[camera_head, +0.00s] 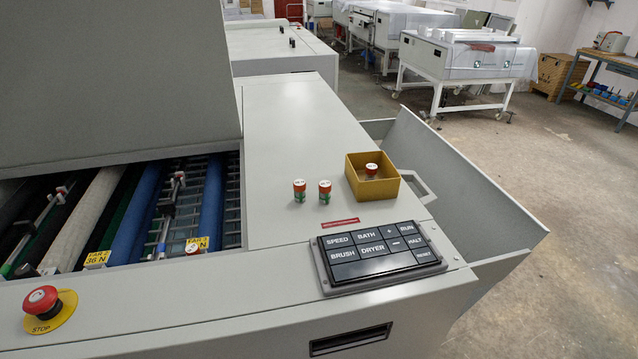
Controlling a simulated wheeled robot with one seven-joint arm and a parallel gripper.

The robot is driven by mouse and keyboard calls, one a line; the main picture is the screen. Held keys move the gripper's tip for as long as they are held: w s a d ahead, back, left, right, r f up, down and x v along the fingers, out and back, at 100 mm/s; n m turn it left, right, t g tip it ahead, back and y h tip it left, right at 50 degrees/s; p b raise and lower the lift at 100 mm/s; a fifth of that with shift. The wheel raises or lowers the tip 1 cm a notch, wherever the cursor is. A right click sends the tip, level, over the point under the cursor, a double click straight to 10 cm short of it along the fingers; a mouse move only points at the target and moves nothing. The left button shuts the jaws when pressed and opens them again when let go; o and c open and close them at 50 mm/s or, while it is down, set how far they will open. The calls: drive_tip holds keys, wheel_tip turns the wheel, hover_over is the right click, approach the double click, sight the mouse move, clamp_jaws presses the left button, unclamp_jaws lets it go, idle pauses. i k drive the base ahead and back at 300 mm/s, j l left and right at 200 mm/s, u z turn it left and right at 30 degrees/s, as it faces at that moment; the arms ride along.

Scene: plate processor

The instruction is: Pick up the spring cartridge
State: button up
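Two small upright cylinders with red-and-white tops and green lower parts, likely spring cartridges, stand side by side on the grey machine top. One is the left cylinder (299,191), the other the right cylinder (325,192), with a small gap between them. A third, similar red-topped cylinder (371,170) stands inside an open mustard-yellow box (360,189) to their right; its lower part is partly hidden. I cannot tell which one the task means. My gripper is not in view.
A black button panel (380,252) lies in front of the cylinders, with a red strip (340,222) behind it. Open rollers (130,205) are at left. A red stop button (42,300) is front left. The machine top (285,130) behind the cylinders is clear.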

sight(299, 185)
drive_tip(key=i+l, duration=0.5)
drive_tip(key=i+l+u, duration=0.1)
drive_tip(key=u, duration=0.3)
drive_tip(key=l+u, duration=0.15)
drive_tip(key=u, duration=0.3)
drive_tip(key=l+u, duration=0.15)
drive_tip(key=u, duration=0.7)
drive_tip(key=i+l, duration=0.05)
